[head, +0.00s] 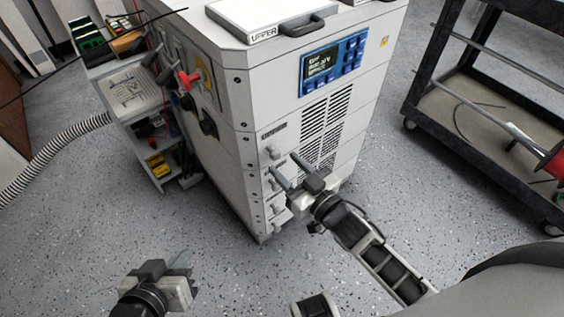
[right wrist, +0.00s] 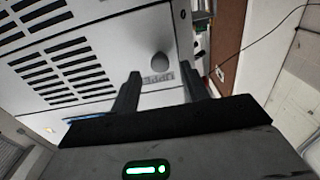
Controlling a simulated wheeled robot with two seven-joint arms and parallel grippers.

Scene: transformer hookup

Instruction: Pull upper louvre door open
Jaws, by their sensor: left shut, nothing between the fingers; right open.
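The upper louvre door (head: 308,133) is a pale panel with black slots on the cabinet front, and it looks flush with the front. Its small round knob (head: 272,152) is near the cabinet's left front edge; the right wrist view shows this grey knob (right wrist: 160,63) beside an upside-down UPPER label (right wrist: 158,78). My right gripper (head: 283,162) is open in front of the cabinet. In the right wrist view its fingers (right wrist: 160,82) point at the knob, one on either side of its line, without visible contact. My left gripper (head: 182,262) is shut and empty, low over the floor.
The cabinet (head: 213,152) has a blue control panel (head: 333,65) and a white UPPER-labelled lid with a black handle (head: 302,26) on top. A tool cart (head: 132,92) with a ribbed hose stands left. A black trolley (head: 450,105) stands right. The floor in front is clear.

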